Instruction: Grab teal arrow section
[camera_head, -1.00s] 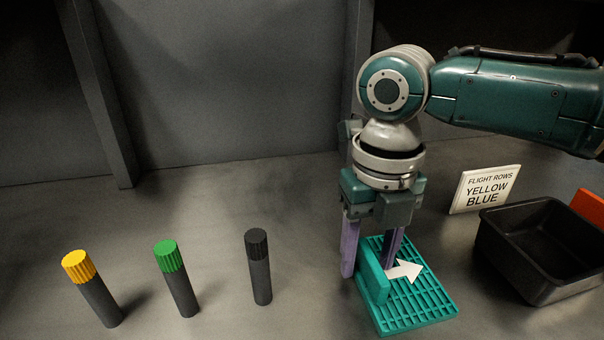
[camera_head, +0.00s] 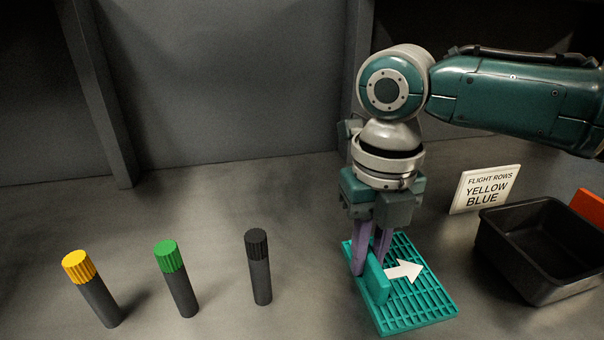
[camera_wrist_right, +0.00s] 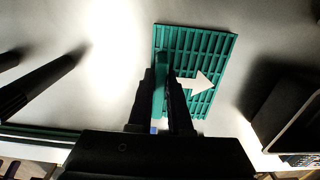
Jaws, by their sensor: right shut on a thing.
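The teal arrow section (camera_head: 422,302) is a flat slatted grid with a white arrow (camera_head: 405,270) pointing right and an upright teal plate (camera_head: 377,281) along its left edge. It lies on the grey surface at the lower right of the head view. It also shows in the right wrist view (camera_wrist_right: 208,48). My right gripper (camera_head: 370,268) points down with its purple fingers shut on the upright plate, one on each side. In the right wrist view the fingers (camera_wrist_right: 168,82) close around that plate. My left gripper is not in view.
Three capped posts stand to the left: yellow (camera_head: 79,266), green (camera_head: 169,257) and black (camera_head: 257,245). A black tray (camera_head: 530,270) is to the right. A sign (camera_head: 485,189) reading "FLIGHT ROWS YELLOW BLUE" stands behind it, and an orange piece (camera_head: 588,205) shows at the edge.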

